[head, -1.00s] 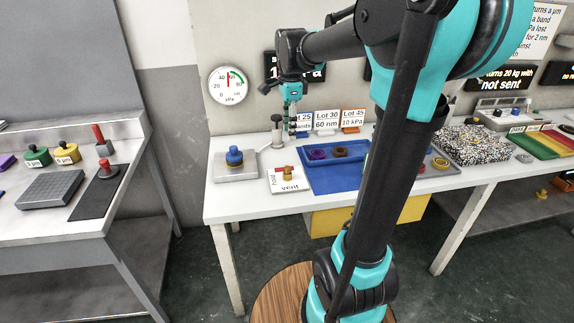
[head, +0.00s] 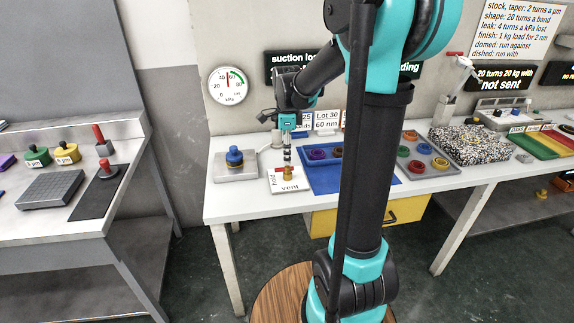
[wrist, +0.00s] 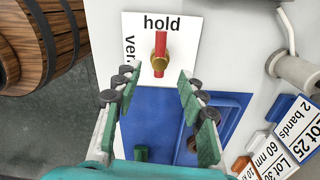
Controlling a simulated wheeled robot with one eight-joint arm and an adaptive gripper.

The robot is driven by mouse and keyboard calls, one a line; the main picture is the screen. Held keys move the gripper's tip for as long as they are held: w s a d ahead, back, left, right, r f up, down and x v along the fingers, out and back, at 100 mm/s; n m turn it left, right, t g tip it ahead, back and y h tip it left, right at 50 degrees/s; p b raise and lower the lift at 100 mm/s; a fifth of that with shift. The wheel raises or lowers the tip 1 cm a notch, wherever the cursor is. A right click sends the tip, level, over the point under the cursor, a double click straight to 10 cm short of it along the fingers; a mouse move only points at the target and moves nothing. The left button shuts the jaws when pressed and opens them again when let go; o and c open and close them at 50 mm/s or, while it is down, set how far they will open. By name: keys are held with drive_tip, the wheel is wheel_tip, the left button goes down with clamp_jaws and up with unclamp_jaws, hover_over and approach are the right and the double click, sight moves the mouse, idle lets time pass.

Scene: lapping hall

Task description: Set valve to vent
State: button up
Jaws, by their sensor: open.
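The valve is a brass knob with a red lever (wrist: 159,55). It stands on a white card (wrist: 190,35) printed "hold" and "vent"; in the wrist view the lever points along the line towards "hold". In the head view the valve (head: 288,174) is at the table front, on its card (head: 277,185). My gripper (head: 288,160) hangs just above it, pointing down. In the wrist view my gripper (wrist: 160,76) is open and empty, its green-padded fingers apart, with the knob showing between and beyond the tips. I cannot tell whether a finger touches it.
A blue mat (head: 320,182) with purple and brown rings lies right of the card. A blue-knobbed device on a grey plate (head: 236,172) stands left. Lot signs (head: 327,121) stand behind. A round gauge (head: 229,86) hangs on the wall.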

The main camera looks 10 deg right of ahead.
sight(287, 167)
drive_tip(key=shift+f, duration=2.4)
drive_tip(key=shift+c, duration=0.6)
clamp_jaws()
